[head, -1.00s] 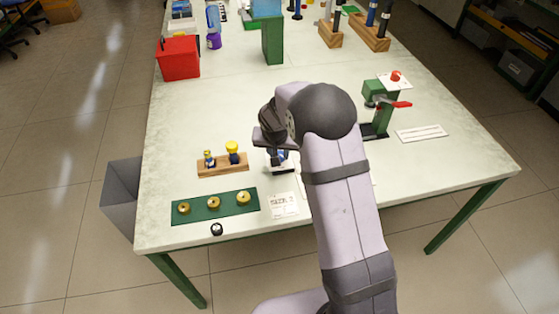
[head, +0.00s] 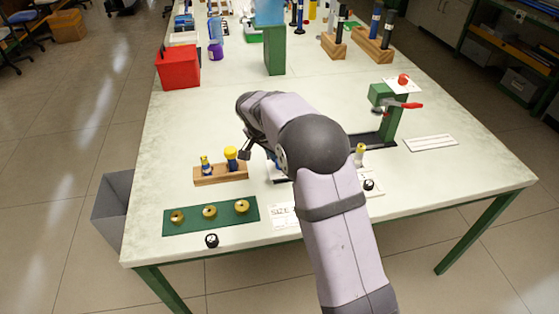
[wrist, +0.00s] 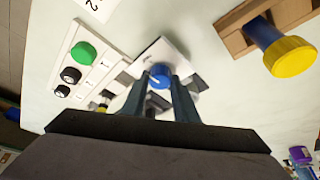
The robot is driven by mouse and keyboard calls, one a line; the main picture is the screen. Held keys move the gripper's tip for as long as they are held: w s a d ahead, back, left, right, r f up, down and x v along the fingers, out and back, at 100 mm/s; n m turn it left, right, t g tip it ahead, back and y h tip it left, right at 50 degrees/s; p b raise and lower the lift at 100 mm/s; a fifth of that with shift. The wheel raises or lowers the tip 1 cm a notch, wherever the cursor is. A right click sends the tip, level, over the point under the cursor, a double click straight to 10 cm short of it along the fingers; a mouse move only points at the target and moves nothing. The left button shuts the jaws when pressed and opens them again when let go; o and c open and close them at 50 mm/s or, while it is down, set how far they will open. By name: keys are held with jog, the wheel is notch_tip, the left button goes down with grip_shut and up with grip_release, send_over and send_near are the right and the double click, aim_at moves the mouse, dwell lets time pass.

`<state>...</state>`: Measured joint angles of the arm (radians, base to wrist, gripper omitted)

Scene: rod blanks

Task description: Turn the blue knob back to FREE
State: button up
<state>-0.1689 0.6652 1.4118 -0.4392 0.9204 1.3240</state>
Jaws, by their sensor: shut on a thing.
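The blue knob (wrist: 160,73) sits on a small fixture with a white plate (wrist: 172,52), in the middle of the wrist view. A pale pointer mark shows on the knob's near side. I cannot read the plate's lettering. My gripper (wrist: 159,82) has its two dark fingers on either side of the knob, shut on it. In the head view my arm covers most of the fixture; only a bit of dark base and blue shows just right of the wooden rack, and the knob's setting cannot be read there.
A wooden rack (head: 222,176) with yellow-capped blue pegs stands close to the left; it also shows in the wrist view (wrist: 236,38). A green board (head: 191,226) with brass rings lies nearer. A white panel (wrist: 97,67) has green and black round parts. A green press (head: 392,120) stands right.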

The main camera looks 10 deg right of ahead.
dwell(0.3)
jog(key=o, duration=1.1)
jog(key=shift+c, duration=0.2)
jog(key=b+v, duration=0.1)
jog(key=v, duration=0.6)
jog(key=shift+r, duration=0.15)
jog(key=shift+s, duration=0.15)
